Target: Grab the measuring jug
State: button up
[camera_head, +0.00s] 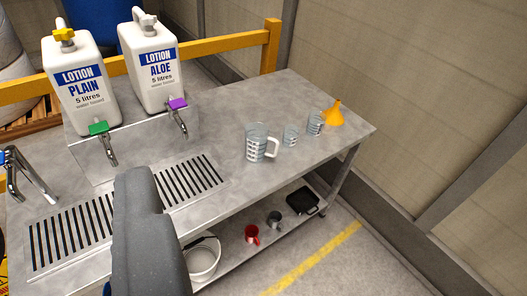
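The clear measuring jug (256,145) stands upright on the grey metal bench (225,125), right of the slotted drain. It has white scale marks and a pale handle on its right side. Two smaller clear measuring vessels, a small one (290,136) and a taller one (316,123), stand behind it to the right. A dark grey part of my arm or gripper (146,225) rises from the bottom edge, left of the jug and apart from it in the picture. No fingertips can be made out, and nothing held is visible.
An orange funnel (334,114) stands near the bench's right corner. Two lotion canisters (80,84) (153,66) with taps stand on a raised ledge. A chrome tap (28,178) is at left. The lower shelf holds a white bucket (203,262), red mug (252,235) and black tray (303,200).

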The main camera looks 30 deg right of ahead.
aim_at(257, 134)
jog(key=k, duration=1.1)
jog(key=u, duration=0.2)
jog(key=i, duration=1.7)
jog(key=z, duration=1)
jog(key=i, duration=0.7)
jog(key=z, duration=0.55)
